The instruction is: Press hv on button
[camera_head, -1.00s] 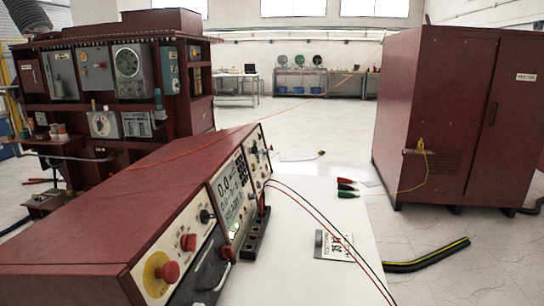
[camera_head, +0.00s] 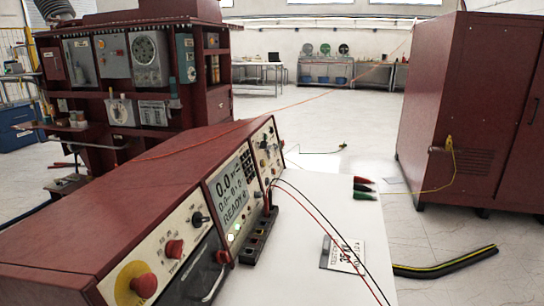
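A long dark red console (camera_head: 120,205) stands on the white table, its control face angled to the right. On the face are a red mushroom button (camera_head: 137,284) on a yellow disc, a smaller red button (camera_head: 174,248), and a black rotary switch (camera_head: 200,218). A display screen (camera_head: 232,190) reads 0.0 and "READY". Small lit spots (camera_head: 231,238) show below it. A panel with small knobs (camera_head: 267,150) is at the far end. The labels are too small to read, so I cannot tell which control is hv on. My gripper is not in view.
Red and black cables (camera_head: 310,205) run from the console across the white table (camera_head: 300,255). A label plate (camera_head: 343,254) and red and green clips (camera_head: 363,188) lie there. A dark red cabinet (camera_head: 480,110) stands right, an instrument rack (camera_head: 130,80) left.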

